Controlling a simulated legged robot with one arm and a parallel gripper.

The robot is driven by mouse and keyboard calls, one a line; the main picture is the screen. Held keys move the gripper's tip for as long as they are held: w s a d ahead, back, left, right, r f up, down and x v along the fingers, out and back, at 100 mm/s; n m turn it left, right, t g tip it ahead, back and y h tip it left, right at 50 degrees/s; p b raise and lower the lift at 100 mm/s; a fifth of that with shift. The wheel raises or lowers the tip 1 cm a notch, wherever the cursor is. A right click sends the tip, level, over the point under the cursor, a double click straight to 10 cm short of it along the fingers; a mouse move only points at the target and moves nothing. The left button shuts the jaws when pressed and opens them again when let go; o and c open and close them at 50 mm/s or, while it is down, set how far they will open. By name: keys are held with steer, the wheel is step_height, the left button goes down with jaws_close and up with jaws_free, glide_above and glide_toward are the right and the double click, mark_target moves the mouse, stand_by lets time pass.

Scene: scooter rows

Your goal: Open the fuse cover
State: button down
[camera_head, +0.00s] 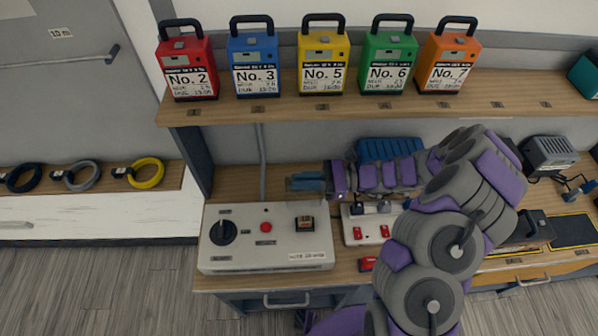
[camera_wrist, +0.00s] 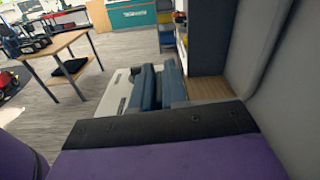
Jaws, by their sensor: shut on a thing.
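A white control box (camera_head: 250,259) sits on the workbench. Its top has a black knob (camera_head: 223,232), a red button (camera_head: 266,226) and a small dark square fitting (camera_head: 304,223) with an orange face at the right. I cannot tell whether this fitting is the fuse cover or what lies under it. My gripper (camera_head: 300,182) has blue-grey fingers pointing left, near the box's back edge and behind the fitting. In the wrist view my gripper (camera_wrist: 152,88) is shut, with the box's white edge (camera_wrist: 118,92) beside it. What it grips is hidden between the fingers.
A shelf (camera_head: 330,108) above the bench holds several numbered coloured cases. A white unit with red switches (camera_head: 357,234) stands right of the box, under my arm. Coiled cables (camera_head: 146,173) lie on a ledge at the left. The bench behind the box is mostly clear.

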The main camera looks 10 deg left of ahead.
steer(key=shift+d, duration=0.15)
steer(key=c, duration=1.6)
jaws_free()
steer(key=o, duration=0.4)
steer(key=shift+d+r, duration=0.1)
steer(key=shift+d, duration=0.4)
steer(key=shift+c, duration=0.2)
steer(key=shift+a, duration=0.1)
steer(key=p+v, duration=0.2)
steer(key=v, duration=1.6)
steer(key=shift+p, duration=0.4)
steer(key=shift+s+a, duration=0.1)
steer(key=shift+a, duration=0.2)
